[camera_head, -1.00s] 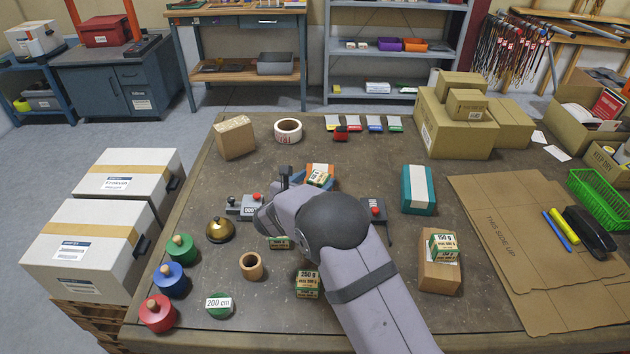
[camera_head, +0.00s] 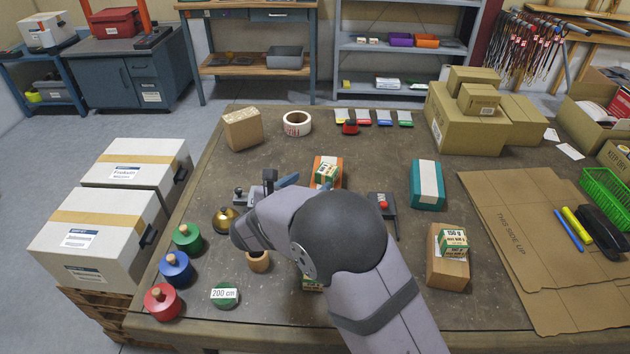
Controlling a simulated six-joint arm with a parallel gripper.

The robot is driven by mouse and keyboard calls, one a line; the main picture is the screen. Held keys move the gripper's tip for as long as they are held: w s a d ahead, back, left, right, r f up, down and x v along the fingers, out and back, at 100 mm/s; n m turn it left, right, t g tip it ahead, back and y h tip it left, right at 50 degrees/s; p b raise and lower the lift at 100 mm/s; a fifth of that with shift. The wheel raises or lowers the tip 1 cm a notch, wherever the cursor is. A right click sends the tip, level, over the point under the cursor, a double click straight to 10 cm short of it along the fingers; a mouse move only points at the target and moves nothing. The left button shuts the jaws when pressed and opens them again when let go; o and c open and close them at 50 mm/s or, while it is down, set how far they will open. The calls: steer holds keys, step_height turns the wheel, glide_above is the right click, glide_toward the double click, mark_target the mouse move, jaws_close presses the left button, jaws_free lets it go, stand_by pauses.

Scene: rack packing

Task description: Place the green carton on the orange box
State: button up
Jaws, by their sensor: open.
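The orange box (camera_head: 319,162) lies in the middle of the table with a white band across it. A small green and cream carton (camera_head: 326,175) rests on top of it. Another such carton (camera_head: 312,285) shows only as a sliver below my arm. A third green and cream carton (camera_head: 453,240), marked 150 g, sits on a brown box at the right. My gripper (camera_head: 278,183) is left of the orange box, apart from the carton on it. It is open and partly hidden behind my wrist.
A brass bell (camera_head: 226,220), a wooden ring (camera_head: 258,261) and coloured knobbed weights (camera_head: 176,268) stand at the left. A teal box (camera_head: 426,185) and a red-button device (camera_head: 383,206) are to the right. Cardboard boxes (camera_head: 464,125) fill the back right.

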steer(key=s+d+f+m+g, duration=0.2)
steer(key=s+d+m+g, duration=0.2)
steer(key=s+d+m, duration=0.2)
steer(key=s+d+f+m+g, duration=0.2)
steer(key=s+d+m+g, duration=0.2)
steer(key=s+d+m, duration=0.3)
steer(key=s+d+f+m+g, duration=0.2)
steer(key=s+d+m+g, duration=0.1)
steer(key=s+d+m, duration=0.4)
steer(key=shift+s+d+f+g, duration=0.2)
steer(key=shift+s+d+g, duration=0.2)
steer(key=shift+s+d, duration=0.85)
steer(key=s+m+y, duration=0.1)
steer(key=s+m, duration=0.1)
steer(key=m, duration=0.1)
steer(key=s+a+f+m+g+y, duration=0.1)
steer(key=s+m+y, duration=0.1)
steer(key=s+m, duration=0.1)
steer(key=s+m+y, duration=0.1)
steer(key=s+m, duration=0.2)
steer(key=shift+s+a+f+m, duration=0.2)
steer(key=shift+a+m, duration=0.1)
steer(key=shift+m, duration=0.1)
steer(key=shift+s+a+m+y, duration=0.4)
steer(key=shift+m+y, duration=0.2)
steer(key=shift+m, duration=0.3)
step_height(320, 180, up, 9)
steer(key=p, duration=0.8)
steer(key=shift+p, duration=0.35)
